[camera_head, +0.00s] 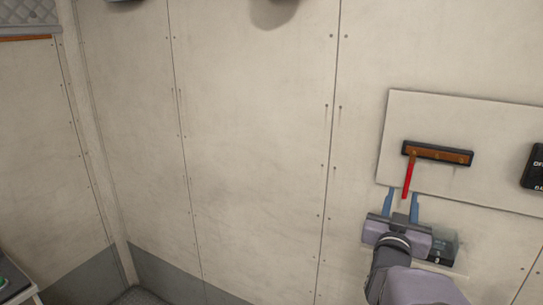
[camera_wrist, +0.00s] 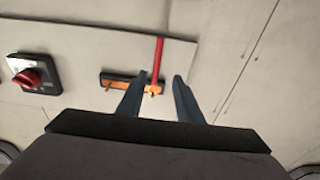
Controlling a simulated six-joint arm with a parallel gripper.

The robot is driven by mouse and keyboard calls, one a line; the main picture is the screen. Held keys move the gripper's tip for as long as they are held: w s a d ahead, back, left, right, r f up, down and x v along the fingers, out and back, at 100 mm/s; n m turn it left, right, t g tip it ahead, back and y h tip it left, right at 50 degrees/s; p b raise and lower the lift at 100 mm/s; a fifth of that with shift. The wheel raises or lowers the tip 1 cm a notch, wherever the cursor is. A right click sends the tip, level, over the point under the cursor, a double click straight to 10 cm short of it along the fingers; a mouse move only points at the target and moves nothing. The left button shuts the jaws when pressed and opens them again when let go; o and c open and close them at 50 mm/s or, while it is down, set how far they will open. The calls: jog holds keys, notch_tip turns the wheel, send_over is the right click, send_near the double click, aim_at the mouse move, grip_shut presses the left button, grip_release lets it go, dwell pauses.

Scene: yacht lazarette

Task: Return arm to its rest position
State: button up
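My gripper (camera_head: 401,201) is at the lower right of the head view, with its two blue-grey fingers pointing up and spread apart. It is open, and nothing is visibly clamped in it. It also shows in the wrist view (camera_wrist: 160,80). A slim red bar (camera_head: 408,177) hangs down from a brown-orange strip in a dark frame (camera_head: 440,153) on the wall. The bar's lower end appears between the fingertips in the head view. In the wrist view the red bar (camera_wrist: 159,55) and the strip (camera_wrist: 117,81) lie beyond the fingers. I cannot tell how far apart they are in depth.
The strip sits on a pale raised panel (camera_head: 475,115). A black switch box (camera_head: 533,168) is at the right edge; its red knob (camera_wrist: 30,79) shows in the wrist view. A small dark box (camera_head: 442,248) is beside my gripper. The wall to the left is bare.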

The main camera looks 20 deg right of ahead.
jog(key=w+a+f+n+g+y, duration=0.1)
jog(key=w+a+f+n+y, duration=0.25)
jog(key=a+f+y, duration=0.55)
jog(key=s+a+f+n+g+y, duration=0.25)
jog(key=a+f+g, duration=0.25)
jog(key=a+f, duration=0.8)
jog(key=s+a+f+n+g+y, duration=0.1)
jog(key=s+a+f+g, duration=0.3)
jog(key=s, duration=0.5)
jog(key=s+a+f+n+g+y, duration=0.1)
jog(key=s+a+f+n+g, duration=0.1)
jog(key=s+a, duration=0.5)
notch_tip(320, 180, down, 2)
jog(key=shift+s+g, duration=0.9)
